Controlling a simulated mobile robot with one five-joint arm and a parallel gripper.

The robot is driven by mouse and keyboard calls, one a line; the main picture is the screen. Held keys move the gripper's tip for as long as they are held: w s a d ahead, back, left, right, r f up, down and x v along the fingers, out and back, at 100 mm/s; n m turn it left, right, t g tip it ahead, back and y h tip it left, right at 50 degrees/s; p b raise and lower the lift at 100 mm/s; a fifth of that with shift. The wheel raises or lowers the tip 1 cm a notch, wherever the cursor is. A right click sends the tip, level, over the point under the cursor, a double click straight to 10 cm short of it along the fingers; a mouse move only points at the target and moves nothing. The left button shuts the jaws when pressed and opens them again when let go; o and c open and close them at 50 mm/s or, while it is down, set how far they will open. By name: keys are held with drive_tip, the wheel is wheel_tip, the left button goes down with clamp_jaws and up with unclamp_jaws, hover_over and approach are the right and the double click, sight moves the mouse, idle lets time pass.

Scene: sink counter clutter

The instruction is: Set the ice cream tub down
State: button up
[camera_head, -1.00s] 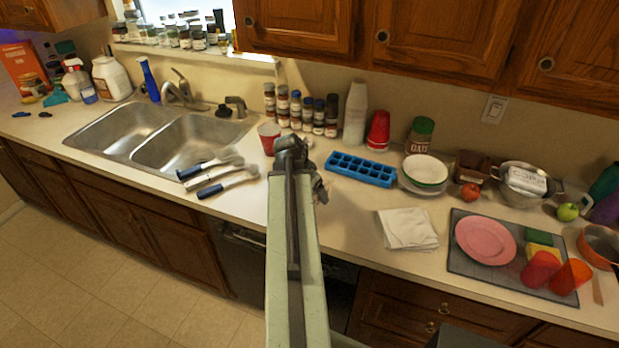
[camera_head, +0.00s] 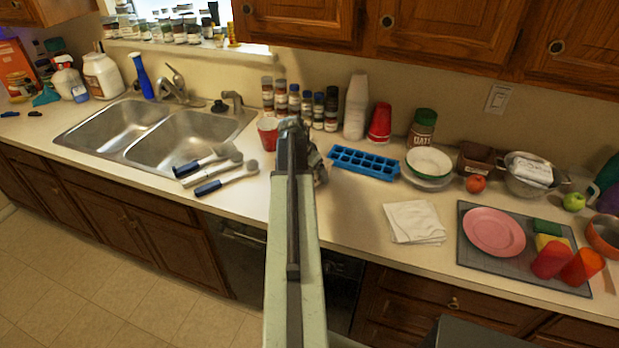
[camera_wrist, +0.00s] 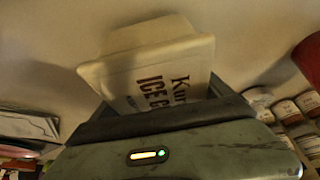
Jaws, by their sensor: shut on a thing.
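The ice cream tub (camera_wrist: 165,70) is cream-white with dark lettering that includes "ICE". It fills the top middle of the wrist view, tilted in the picture, between the dark fingers of my gripper (camera_wrist: 165,98). My gripper is shut on it. In the head view my gripper (camera_head: 319,166) shows only in part behind my arm, over the counter (camera_head: 350,205) between the red cup and the blue ice tray. I cannot make out the tub there. Whether its base touches the counter cannot be told.
A red cup (camera_head: 268,133) and spice jars (camera_head: 306,108) stand close by at left and behind. The blue ice tray (camera_head: 363,164) lies just right. Brushes (camera_head: 225,178) lie by the sink (camera_head: 165,137). Stacked bowls (camera_head: 428,165) and a white cloth (camera_head: 414,221) are farther right.

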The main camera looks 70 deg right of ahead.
drive_tip(key=shift+w+a+f, duration=0.15)
drive_tip(key=shift+w+f, duration=0.15)
drive_tip(key=shift+f, duration=0.1)
drive_tip(key=o, duration=1.8)
drive_tip(key=shift+r+p, duration=0.35)
drive_tip(key=shift+p, duration=0.1)
drive_tip(key=p+v, duration=1.1)
drive_tip(key=shift+a+r, duration=0.25)
drive_tip(key=shift+r, duration=0.1)
drive_tip(key=shift+f, duration=0.15)
drive_tip(key=shift+w, duration=0.15)
